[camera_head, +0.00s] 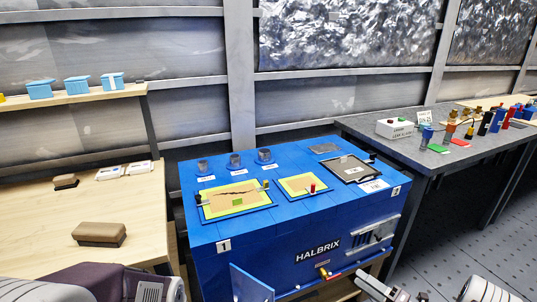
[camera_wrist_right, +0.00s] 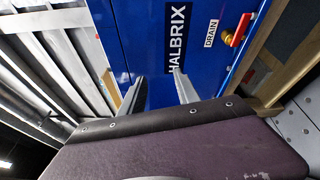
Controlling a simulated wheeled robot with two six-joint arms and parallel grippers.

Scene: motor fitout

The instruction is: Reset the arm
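My right gripper (camera_head: 382,288) is low at the bottom right of the head view, in front of the blue HALBRIX cabinet (camera_head: 270,262). In the right wrist view its two fingers (camera_wrist_right: 160,88) stand apart with nothing between them, and the blue cabinet front (camera_wrist_right: 150,40) shows beyond them. I cannot tell whether a finger touches the cabinet. A part of my left arm crosses the bottom left of the head view, and its gripper is outside the picture.
A red drain handle (camera_wrist_right: 237,30) sits on the cabinet front, and a blue door (camera_head: 250,284) stands open there. A wooden table (camera_head: 40,225) with a brown brush (camera_head: 99,234) is on the left. A grey bench (camera_head: 400,145) with several small items is on the right.

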